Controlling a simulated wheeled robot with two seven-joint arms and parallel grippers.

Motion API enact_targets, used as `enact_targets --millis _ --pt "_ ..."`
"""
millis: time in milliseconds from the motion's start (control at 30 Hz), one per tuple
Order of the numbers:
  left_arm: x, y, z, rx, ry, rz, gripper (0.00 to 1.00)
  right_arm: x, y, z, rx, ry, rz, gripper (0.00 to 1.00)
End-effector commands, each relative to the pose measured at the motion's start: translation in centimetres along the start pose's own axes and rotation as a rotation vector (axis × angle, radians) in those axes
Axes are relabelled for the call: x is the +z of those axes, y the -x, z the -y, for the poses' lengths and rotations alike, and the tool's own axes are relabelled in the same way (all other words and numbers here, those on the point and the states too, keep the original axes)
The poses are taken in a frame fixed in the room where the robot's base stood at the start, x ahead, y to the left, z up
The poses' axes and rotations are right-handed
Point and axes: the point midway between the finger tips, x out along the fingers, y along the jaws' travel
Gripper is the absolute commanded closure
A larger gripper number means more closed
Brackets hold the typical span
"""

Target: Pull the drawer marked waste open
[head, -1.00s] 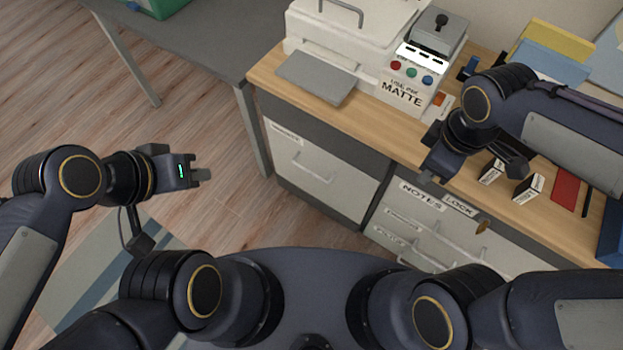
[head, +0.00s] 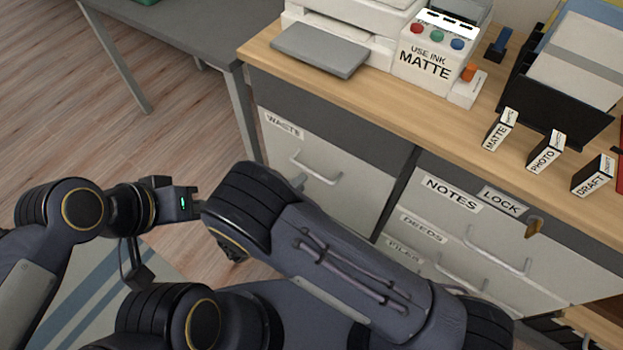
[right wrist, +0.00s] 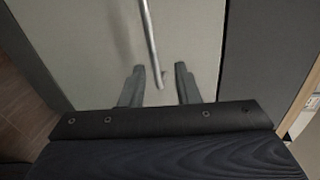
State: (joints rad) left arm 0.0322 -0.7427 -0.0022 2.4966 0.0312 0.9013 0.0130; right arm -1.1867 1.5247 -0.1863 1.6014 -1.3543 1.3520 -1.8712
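The drawer marked WASTE (head: 350,198) is a pale front at the left of the desk unit, and it looks shut. Its bar handle (head: 318,170) is silver. My right gripper (head: 298,181) is just in front of the handle, mostly hidden behind my right forearm. In the right wrist view its two fingers (right wrist: 157,72) are apart, and the end of the handle (right wrist: 150,40) lies between the fingertips; I cannot tell if they touch. My left gripper (head: 192,203) is off to the left, away from the drawer, its finger gap not clear.
To the right are the NOTES, DEEDS and FILES drawers (head: 450,235) and a LOCK label with a brass key (head: 534,228). A printer (head: 350,25), small labelled boxes (head: 543,152) and a black paper holder (head: 555,110) stand on top.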

Motion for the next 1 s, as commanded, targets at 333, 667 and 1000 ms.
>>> enact_targets --millis 333,667,1000 --pt "0.4 -0.8 0.4 0.000 0.000 0.000 1.00 0.5 -3.0 -1.2 -0.029 0.062 0.035 0.71" --pt "0.7 -1.4 0.7 0.000 0.000 0.000 1.00 0.7 -7.1 -1.0 -0.028 0.059 0.037 0.71" --pt "0.7 -1.4 0.7 0.000 0.000 0.000 1.00 0.7 -7.5 -0.9 -0.027 0.059 0.037 0.72"
